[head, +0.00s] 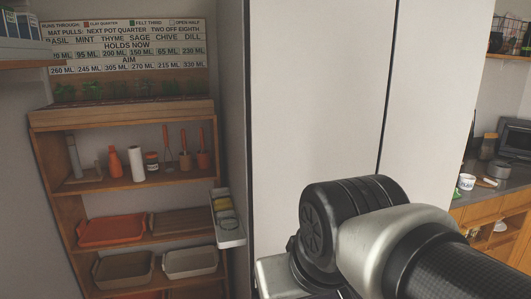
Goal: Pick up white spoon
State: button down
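I cannot make out a white spoon for certain. A small pale, elongated item (486,183) lies on the dark counter (510,182) at the right edge, beside a white cup (466,182); it is too small to tell whether it is a spoon. My arm fills the lower right of the head view, in front of the tall white cabinet. My gripper's fingers do not show, so its state and contents are hidden.
The tall white cabinet (315,90) stands in the middle. A wooden shelf (150,116) at left holds bottles, utensils and trays, with a white bin (228,230) on its side. Metal containers (498,169) and a dark oven (515,138) stand on the counter.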

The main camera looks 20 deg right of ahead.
aim_at(486, 179)
jog(key=z, duration=1.95)
jog(key=i+l+z, duration=0.45)
jog(key=i, duration=0.65)
jog(key=i+z, duration=0.5)
jog(key=i, duration=0.65)
jog(key=i+u, duration=0.2)
jog(key=i, duration=0.3)
jog(key=i+l+u, duration=0.15)
jog(key=i, duration=0.3)
jog(key=i+l+u, duration=0.2)
jog(key=i, duration=0.3)
jog(key=i+j+u, duration=0.15)
jog(key=i+u, duration=0.15)
jog(key=u, duration=0.2)
jog(key=i+u, duration=0.7)
jog(key=u, duration=0.25)
jog(key=i+u, duration=0.3)
